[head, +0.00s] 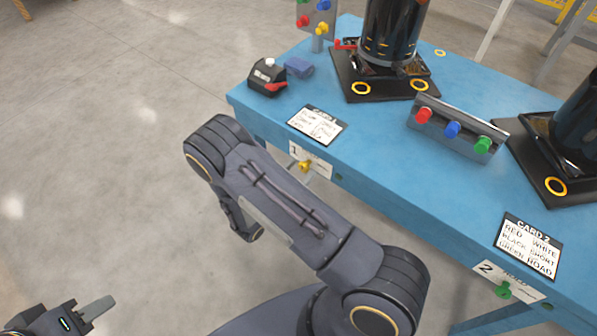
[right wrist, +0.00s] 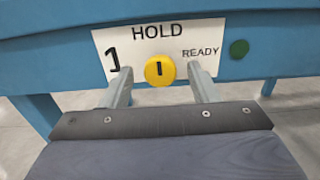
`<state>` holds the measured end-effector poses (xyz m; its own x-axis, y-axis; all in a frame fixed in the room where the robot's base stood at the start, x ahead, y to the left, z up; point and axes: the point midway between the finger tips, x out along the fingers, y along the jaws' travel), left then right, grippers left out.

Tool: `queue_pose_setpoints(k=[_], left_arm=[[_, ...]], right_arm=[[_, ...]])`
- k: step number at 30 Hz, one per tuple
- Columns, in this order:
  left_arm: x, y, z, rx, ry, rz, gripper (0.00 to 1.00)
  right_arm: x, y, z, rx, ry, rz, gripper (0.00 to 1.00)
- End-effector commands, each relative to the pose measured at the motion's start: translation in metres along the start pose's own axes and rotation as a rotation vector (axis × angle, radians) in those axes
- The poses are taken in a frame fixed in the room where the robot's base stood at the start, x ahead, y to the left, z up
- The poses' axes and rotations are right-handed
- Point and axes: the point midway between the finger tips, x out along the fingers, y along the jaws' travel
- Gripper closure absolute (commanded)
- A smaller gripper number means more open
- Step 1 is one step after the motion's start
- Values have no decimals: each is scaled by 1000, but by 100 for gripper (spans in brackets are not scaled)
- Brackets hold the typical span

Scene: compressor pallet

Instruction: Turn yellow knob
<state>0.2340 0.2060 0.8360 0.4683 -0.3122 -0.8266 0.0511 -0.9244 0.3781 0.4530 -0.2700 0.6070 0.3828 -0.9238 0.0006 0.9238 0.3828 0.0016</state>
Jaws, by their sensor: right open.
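The yellow knob (right wrist: 160,71) sits on a white plate (right wrist: 118,55) marked 1, HOLD and READY, on the table's blue front edge. Its dark mark stands upright, below the word HOLD. The knob also shows small in the head view (head: 305,166), just beyond my right arm. My right gripper (right wrist: 160,73) is open, one finger on either side of the knob in the picture with a gap at each side. Whether the tips reach the knob's depth I cannot tell. My left gripper (head: 88,312) is at the bottom left, only partly visible, away from the table.
The blue table (head: 385,165) bears dark compressors on pallets, a box with red, blue and green buttons (head: 452,130), two cards and a black-red device (head: 267,78). A green knob (head: 503,291) is on plate 2 further right. Floor at left is clear.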

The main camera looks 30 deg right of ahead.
Motion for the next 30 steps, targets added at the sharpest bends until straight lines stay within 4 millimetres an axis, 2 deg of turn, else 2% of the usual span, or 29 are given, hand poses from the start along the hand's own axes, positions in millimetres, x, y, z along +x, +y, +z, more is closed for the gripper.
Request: queue_pose_setpoints(k=[1, 9, 12, 23, 30], left_arm=[[0, 0, 0, 0, 0, 0, 64], [0, 0, 0, 0, 0, 0, 64], [0, 0, 0, 0, 0, 0, 64], [7, -3, 4, 0, 0, 0, 64], [20, -9, 10, 0, 0, 0, 64]], right_arm=[[0, 0, 0, 0, 0, 0, 46], [0, 0, 0, 0, 0, 0, 81], [0, 0, 0, 0, 0, 0, 90], [-1, 0, -2, 73, 0, 0, 90], [-1, 0, -4, 243, 1, 2, 90]])
